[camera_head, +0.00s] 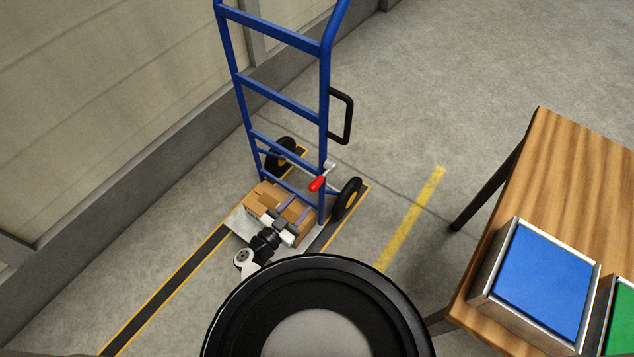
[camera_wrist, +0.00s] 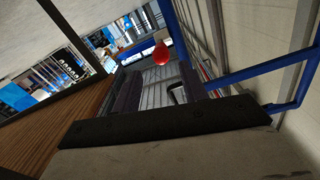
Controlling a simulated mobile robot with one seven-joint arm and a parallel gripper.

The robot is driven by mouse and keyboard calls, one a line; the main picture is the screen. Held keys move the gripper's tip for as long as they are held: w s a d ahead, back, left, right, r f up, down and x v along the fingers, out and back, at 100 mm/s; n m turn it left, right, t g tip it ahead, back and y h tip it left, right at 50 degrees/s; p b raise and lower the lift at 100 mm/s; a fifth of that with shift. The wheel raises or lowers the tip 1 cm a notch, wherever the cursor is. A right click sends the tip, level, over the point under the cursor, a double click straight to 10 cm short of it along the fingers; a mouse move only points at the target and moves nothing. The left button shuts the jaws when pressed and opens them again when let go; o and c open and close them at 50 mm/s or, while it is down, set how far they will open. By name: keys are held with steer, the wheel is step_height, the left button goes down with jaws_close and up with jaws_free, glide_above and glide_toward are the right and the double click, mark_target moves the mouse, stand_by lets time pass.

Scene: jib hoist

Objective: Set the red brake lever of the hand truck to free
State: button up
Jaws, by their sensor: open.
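The blue hand truck (camera_head: 281,96) stands upright near the wall, with a cardboard box (camera_head: 262,196) on its toe plate. Its red brake lever (camera_head: 318,184) sits low on the frame's right side, beside the right wheel. My gripper (camera_head: 294,206) is low in front of the truck, over the box, just below and left of the lever in the picture. In the wrist view the red lever end (camera_wrist: 161,55) shows ahead, above the gap between my open fingers (camera_wrist: 157,85). The fingers look empty and apart from the lever. The lever's setting cannot be told.
Blue frame tubes (camera_wrist: 275,72) run close on the right in the wrist view. Wheels (camera_head: 347,199) flank the frame. A wooden table (camera_head: 585,175) with a blue-topped box (camera_head: 543,282) stands at right. Floor between truck and table is clear.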

steer(key=b+x, duration=0.2)
steer(key=x, duration=0.8)
steer(key=shift+w+d, duration=0.15)
steer(key=shift+w, duration=0.1)
jaws_close()
